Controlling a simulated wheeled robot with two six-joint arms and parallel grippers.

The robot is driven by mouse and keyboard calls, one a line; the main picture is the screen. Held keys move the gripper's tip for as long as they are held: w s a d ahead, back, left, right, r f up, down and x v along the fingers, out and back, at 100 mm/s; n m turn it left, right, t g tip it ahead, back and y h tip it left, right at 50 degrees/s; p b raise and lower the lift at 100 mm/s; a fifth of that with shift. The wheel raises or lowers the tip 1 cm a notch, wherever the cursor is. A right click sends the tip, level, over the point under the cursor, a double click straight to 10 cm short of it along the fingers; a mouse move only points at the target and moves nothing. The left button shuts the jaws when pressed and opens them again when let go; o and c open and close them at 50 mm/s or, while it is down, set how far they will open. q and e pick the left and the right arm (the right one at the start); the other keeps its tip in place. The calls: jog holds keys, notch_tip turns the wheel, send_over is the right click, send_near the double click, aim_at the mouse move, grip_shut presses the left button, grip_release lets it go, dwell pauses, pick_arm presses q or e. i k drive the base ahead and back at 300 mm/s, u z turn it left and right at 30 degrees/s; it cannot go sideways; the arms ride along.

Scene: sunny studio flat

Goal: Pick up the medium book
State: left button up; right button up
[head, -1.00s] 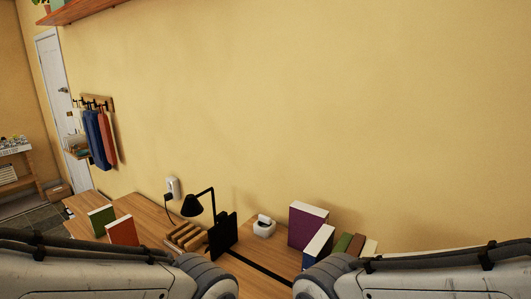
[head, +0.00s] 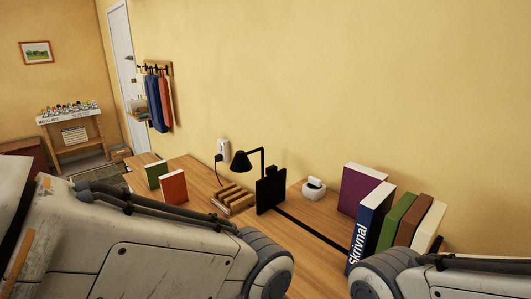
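Several books stand on the wooden desk (head: 314,226). At the right are a purple book (head: 361,187), a blue book (head: 366,232) with white spine lettering, a green book (head: 399,221), a brown book (head: 415,224) and a cream book (head: 430,230). At the left stand a smaller green book (head: 155,175) and an orange-red book (head: 174,187). I cannot tell which is the medium book. My two arms cross the lower part of the head view, the right one hiding the lower parts of the right-hand books. Neither gripper shows.
A black desk lamp (head: 241,161), a slatted wooden rack (head: 232,199), a black upright board (head: 271,190) and a small white holder (head: 314,188) stand between the book groups. The yellow wall (head: 330,80) rises behind. Clothes (head: 158,102) hang near the white door (head: 124,70).

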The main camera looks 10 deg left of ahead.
aim_at(173, 185)
jog(key=u, duration=1.95)
jog(key=i, duration=1.55)
jog(key=u, duration=0.45)
jog(key=i, duration=1.3)
jog(key=z, duration=1.1)
jog(key=i, duration=0.95)
jog(key=z, duration=0.8)
